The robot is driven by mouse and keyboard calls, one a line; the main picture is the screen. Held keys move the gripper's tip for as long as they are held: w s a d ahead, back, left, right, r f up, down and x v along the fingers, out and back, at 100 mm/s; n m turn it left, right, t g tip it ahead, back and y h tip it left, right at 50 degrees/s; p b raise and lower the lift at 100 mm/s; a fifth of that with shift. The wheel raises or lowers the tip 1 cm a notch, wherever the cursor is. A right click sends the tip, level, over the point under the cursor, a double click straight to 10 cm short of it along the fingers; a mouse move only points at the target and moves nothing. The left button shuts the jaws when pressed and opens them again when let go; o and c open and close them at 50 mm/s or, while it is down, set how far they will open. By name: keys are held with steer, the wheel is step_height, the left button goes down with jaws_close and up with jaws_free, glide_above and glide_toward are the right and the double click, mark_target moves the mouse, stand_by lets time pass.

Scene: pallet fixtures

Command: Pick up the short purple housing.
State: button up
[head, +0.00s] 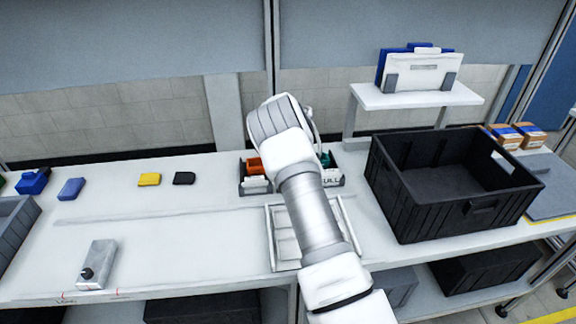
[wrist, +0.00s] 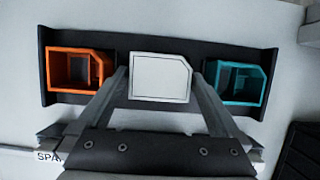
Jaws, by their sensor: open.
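A small blue-violet block (head: 71,188) lies on the left part of the bench; it is the nearest to purple in view, and I cannot tell whether it is the short purple housing. No purple thing shows in the wrist view. My gripper (wrist: 160,80) is open over a dark fixture (wrist: 121,62), far to the right of that block. A white block (wrist: 160,77) with one cut corner sits in the fixture's middle, between my fingers as seen from above. I cannot tell whether they touch it. In the head view my arm hides the gripper's fingers.
An orange housing (wrist: 78,70) and a teal housing (wrist: 236,82) sit at the fixture's ends. A black crate (head: 448,210) stands to the right. Yellow (head: 149,179) and black (head: 184,178) blocks and a grey metal box (head: 97,264) lie left. The left bench is mostly clear.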

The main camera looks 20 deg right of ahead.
steer(key=c, duration=1.1)
steer(key=shift+r, duration=0.1)
